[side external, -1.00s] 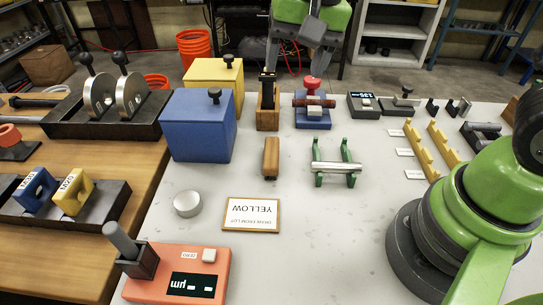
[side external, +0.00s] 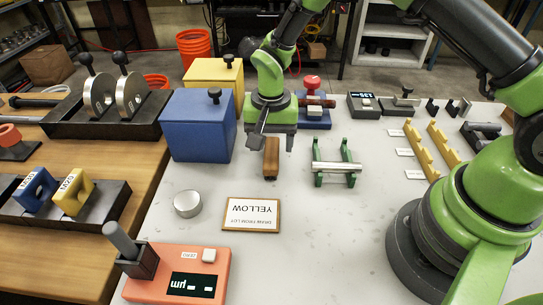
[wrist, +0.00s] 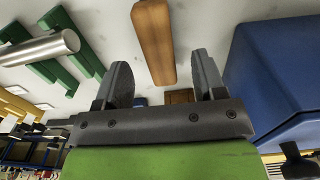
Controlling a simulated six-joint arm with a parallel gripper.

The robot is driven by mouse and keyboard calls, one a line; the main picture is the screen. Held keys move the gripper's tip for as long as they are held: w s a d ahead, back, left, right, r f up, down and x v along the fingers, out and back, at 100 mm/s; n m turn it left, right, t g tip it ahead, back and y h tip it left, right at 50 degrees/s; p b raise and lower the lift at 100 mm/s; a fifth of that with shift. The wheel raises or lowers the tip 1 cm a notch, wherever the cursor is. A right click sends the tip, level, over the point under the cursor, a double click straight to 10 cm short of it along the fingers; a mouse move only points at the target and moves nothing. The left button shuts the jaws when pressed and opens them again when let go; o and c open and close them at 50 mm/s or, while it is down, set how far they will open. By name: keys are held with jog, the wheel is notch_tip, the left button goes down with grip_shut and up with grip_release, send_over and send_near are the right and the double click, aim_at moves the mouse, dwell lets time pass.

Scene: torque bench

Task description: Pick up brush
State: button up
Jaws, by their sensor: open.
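A brown wooden bar (side external: 271,160), likely the brush, lies on the grey bench in front of the blue box; no bristles show. My gripper (side external: 272,143) points down over its far end, open and empty. In the wrist view the bar (wrist: 154,40) runs up the picture, and its near end lies in the gap between the fingertips (wrist: 162,75). The fingers appear apart from it; their exact height above it is hard to tell. My gripper hides the wooden holder behind it in the side view.
A blue box (side external: 197,126) stands close left of the gripper. A green stand with a metal rod (side external: 336,166) is to the right. A sign card (side external: 251,215) and a round metal tin (side external: 187,204) lie nearer the camera. Bare bench surrounds the bar.

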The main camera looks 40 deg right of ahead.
aim_at(271, 150)
jog(key=f, duration=0.3)
jog(key=shift+w+d+f, duration=0.1)
jog(key=shift+d+f, duration=0.1)
jog(key=shift+c, duration=0.5)
jog(key=c, duration=0.9)
jog(key=shift+r, duration=0.15)
notch_tip(271, 150, up, 10)
jog(key=shift+f, duration=0.1)
